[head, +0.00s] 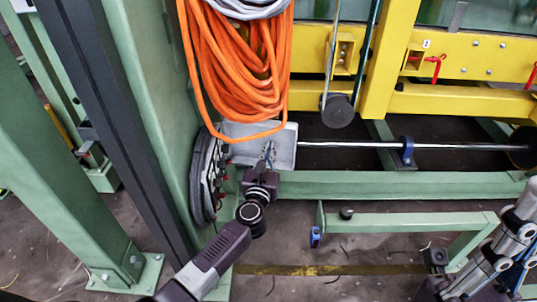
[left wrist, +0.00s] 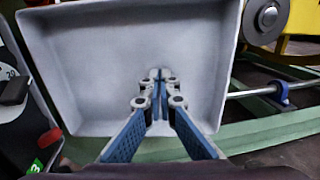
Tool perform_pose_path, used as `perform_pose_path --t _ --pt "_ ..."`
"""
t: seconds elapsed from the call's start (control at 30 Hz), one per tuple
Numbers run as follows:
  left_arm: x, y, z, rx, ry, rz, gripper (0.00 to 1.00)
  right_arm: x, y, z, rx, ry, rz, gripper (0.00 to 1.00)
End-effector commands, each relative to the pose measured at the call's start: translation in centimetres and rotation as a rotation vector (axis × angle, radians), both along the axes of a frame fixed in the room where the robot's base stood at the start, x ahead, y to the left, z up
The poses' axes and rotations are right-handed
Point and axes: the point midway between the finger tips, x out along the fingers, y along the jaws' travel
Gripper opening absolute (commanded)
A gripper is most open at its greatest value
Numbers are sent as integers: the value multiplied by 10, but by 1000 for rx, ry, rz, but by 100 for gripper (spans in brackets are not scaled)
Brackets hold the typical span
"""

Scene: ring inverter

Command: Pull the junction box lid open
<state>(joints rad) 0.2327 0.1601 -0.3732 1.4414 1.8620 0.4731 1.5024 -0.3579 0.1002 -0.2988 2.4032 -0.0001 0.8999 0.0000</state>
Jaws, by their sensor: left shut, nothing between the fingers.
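A light grey, shallow, tray-shaped panel with raised rims (head: 284,152), which looks like the junction box lid, is beside the green post in the head view. In the left wrist view its hollow inner face (left wrist: 95,60) fills much of the picture. I cannot tell whether it is the lid or the box body. My left gripper (head: 268,152) is in front of it, fingers pointing at it. In the left wrist view the blue-padded fingers (left wrist: 158,78) are shut with nothing between them, tips close to the inner face; contact is unclear. Silver linkages, perhaps my right gripper, show at the head view's lower right.
A coil of orange cable (head: 235,65) hangs just above the grey panel. A dark round part (head: 207,175) is on the green post to its left. A shiny rod (head: 350,145) runs right from it. Green rails (head: 400,184) lie below.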

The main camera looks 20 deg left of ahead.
Motion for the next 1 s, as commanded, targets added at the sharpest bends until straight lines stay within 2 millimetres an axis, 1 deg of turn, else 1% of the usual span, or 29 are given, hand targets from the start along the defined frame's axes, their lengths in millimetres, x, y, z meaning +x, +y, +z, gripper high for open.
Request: perform_pose_path --t 0.03,0.17,0.2,0.3,0.4,0.83,0.93,1.0 --pt "6 -1 -2 -7 -1 33 0 0 0 -5 0 0 0 0" --pt "18 2 -4 -7 -2 119 0 1 0 -17 -2 2 0 0" --pt "21 3 -4 -6 -1 144 0 2 1 -17 -2 -9 0 0" --pt "28 6 -4 -4 0 197 0 4 2 -9 -4 -52 -2 0" --pt "32 7 -3 -2 1 228 0 5 3 -5 -6 -66 -2 0" --pt "33 8 -1 0 3 240 0 4 3 -2 -7 -69 -2 0" --pt "28 6 -1 -1 3 239 0 4 3 -2 -7 -69 -2 0" --pt "21 3 -2 -2 4 239 0 4 3 -2 -7 -69 -2 0"
